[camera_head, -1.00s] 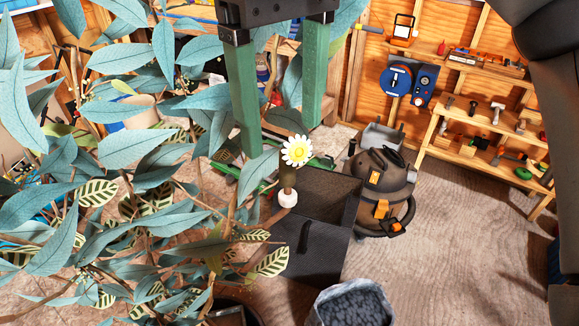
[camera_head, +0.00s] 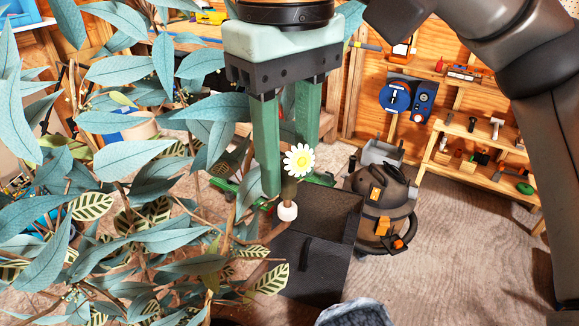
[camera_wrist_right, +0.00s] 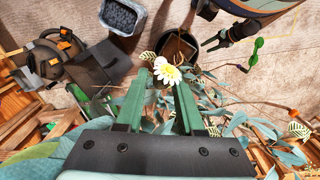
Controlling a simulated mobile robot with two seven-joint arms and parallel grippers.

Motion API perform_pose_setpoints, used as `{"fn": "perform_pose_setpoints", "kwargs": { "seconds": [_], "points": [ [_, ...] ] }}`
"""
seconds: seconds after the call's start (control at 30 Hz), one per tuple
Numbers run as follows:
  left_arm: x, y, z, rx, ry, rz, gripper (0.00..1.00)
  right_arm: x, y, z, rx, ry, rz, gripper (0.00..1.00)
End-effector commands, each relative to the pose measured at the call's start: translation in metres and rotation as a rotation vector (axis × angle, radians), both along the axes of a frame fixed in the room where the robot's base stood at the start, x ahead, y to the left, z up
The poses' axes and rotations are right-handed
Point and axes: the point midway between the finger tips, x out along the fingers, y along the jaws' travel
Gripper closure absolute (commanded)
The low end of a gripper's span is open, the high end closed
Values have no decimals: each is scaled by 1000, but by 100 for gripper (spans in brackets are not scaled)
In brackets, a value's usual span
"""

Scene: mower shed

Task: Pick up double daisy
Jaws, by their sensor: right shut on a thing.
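The double daisy (camera_head: 299,160) has white petals, a yellow centre, a short brown-green stem and a white rounded lower end. It stands upright at the edge of the leafy plant in the head view. My right gripper (camera_head: 288,178) reaches down from the top with its green fingers on either side of the daisy, shut on it. In the right wrist view the daisy (camera_wrist_right: 168,73) shows between the fingertips (camera_wrist_right: 162,82). The fingers partly hide the stem.
Large blue-green leaves (camera_head: 120,110) fill the left side, close to my right gripper. A black box (camera_head: 310,265) stands below the daisy. A brown shop vacuum (camera_head: 380,205) stands to the right. Shelves with tools (camera_head: 480,150) line the back wall. Floor is clear at lower right.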

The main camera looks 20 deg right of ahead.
Motion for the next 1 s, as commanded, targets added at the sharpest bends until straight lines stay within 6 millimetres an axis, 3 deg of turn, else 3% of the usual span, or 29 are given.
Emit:
{"fn": "perform_pose_setpoints", "kwargs": {
  "seconds": [0.17,0.67,0.77,1.0],
  "points": [
    [0,0,0,0,0,0,50,0,0,0,0,0,0,100],
    [0,0,1,-1,1,1,50,0,0,3,-1,-1,0,100],
    [0,0,7,-1,1,1,50,0,0,16,-1,-4,-2,100],
    [-1,0,31,-1,1,1,50,0,0,67,-2,-4,-4,100]
  ]
}}
